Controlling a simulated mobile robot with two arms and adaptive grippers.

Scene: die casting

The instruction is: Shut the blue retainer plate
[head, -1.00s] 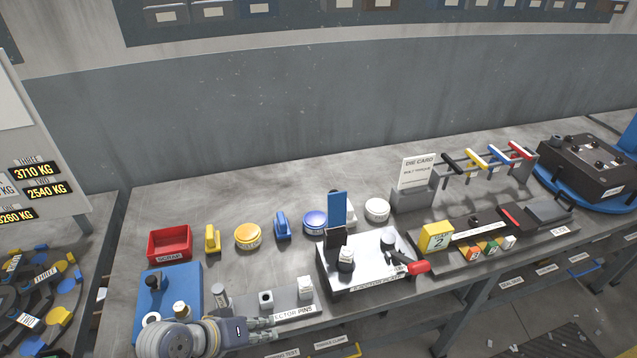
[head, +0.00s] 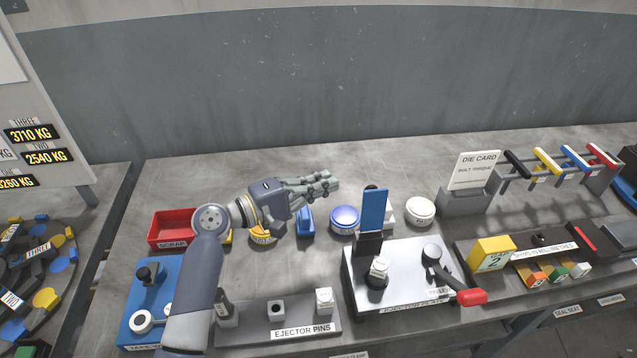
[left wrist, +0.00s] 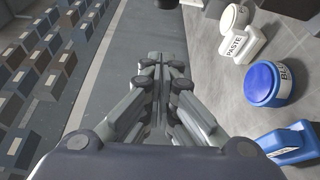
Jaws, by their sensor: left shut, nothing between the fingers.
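The blue retainer plate (head: 373,209) stands upright on the back of the silver ejector plate fixture (head: 404,262), open on its dark hinge piece (head: 368,243). A black post with a white top (head: 378,270) stands in front of it, and a lever with a red handle (head: 471,297) is at the fixture's right. My left gripper (head: 330,182) is shut and empty, above the bench to the left of and behind the blue plate, pointing right. In the left wrist view its fingers (left wrist: 163,68) are together. My right gripper is not in view.
A round blue-lidded tin (head: 345,218), a blue clamp-like item (head: 305,221) and a white tin (head: 421,211) stand near the plate. The ejector pins rack (head: 252,336) is in front left. A die card (head: 473,170) stands to the right. The back of the bench is clear.

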